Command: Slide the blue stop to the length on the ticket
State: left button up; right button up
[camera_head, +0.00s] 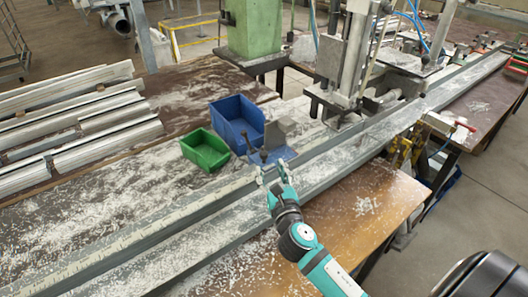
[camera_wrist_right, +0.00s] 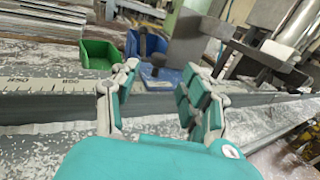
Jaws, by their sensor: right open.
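The blue stop (camera_head: 280,154) sits on the rail at the back edge of the long metal profile channel (camera_head: 215,208). It has a grey upright plate and a dark knob, and its blue body shows in the right wrist view (camera_wrist_right: 170,75). My right gripper (camera_head: 273,172) is open and empty, just in front of the stop. In the right wrist view the stop appears between and beyond the open fingers (camera_wrist_right: 160,82). A scale strip (camera_head: 150,218) with printed numbers runs along the rail to the left. I cannot make out a ticket. My left gripper is not in view.
A green bin (camera_head: 205,150) and a blue bin (camera_head: 237,120) stand behind the rail, left of the stop. A machine column (camera_head: 345,60) rises over the rail to the right. Metal profiles (camera_head: 70,110) lie stacked at the left. White shavings cover the bench.

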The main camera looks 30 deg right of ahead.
aim_at(264, 159)
jog(key=x, duration=0.7)
jog(key=shift+w+p, duration=0.3)
jog(key=shift+d, duration=0.1)
jog(key=shift+c, duration=0.4)
grip_shut()
jog(key=shift+w+f, duration=0.2)
jog(key=shift+f, duration=0.1)
